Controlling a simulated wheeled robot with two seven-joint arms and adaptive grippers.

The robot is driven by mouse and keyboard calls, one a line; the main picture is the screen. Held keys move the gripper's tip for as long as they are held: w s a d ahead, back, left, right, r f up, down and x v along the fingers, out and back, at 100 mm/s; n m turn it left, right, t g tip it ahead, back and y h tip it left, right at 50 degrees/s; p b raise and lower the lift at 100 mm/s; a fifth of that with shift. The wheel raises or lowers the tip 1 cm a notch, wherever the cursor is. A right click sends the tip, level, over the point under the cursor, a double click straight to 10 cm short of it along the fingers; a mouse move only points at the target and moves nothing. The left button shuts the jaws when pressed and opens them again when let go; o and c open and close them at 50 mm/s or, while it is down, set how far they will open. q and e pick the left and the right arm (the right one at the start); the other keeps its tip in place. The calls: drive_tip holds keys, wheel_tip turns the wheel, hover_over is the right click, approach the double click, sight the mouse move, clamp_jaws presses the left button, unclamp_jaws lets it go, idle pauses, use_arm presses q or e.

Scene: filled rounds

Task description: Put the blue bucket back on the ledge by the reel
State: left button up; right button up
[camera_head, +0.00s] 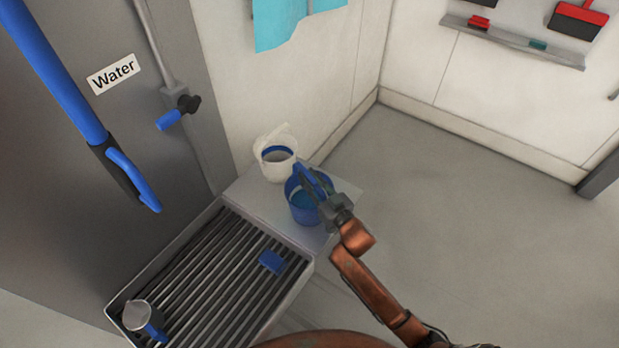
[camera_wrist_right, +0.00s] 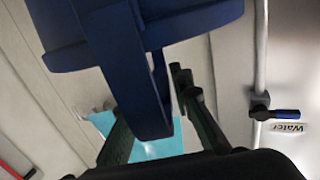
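The blue bucket (camera_head: 305,208) is at the grey ledge (camera_head: 243,195) beside the grate, right of a white bucket (camera_head: 274,165). I cannot tell whether its base touches the ledge. Its inside looks lighter blue. My right gripper (camera_head: 318,188) is over its near right side and hides part of its rim. In the right wrist view the bucket (camera_wrist_right: 180,25) fills the top, and a blue strip, likely its handle, passes between the fingers of the open gripper (camera_wrist_right: 155,120). A gap shows beside the right finger. My left gripper is not in view. I see no reel clearly.
A slatted metal grate (camera_head: 200,285) adjoins the ledge, with a blue block (camera_head: 272,262) and a metal jug (camera_head: 137,316) on it. A blue-handled valve (camera_head: 170,118) and a thick blue tube (camera_head: 60,75) are at the grey wall. The floor (camera_head: 450,220) at right is clear.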

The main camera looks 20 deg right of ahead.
drive_tip(key=shift+o, duration=1.1)
drive_tip(key=shift+s+r, duration=0.1)
drive_tip(key=shift+s, duration=0.1)
drive_tip(key=p+v, duration=0.2)
drive_tip(key=v, duration=0.9)
drive_tip(key=shift+s, duration=0.3)
drive_tip(key=shift+d, duration=0.15)
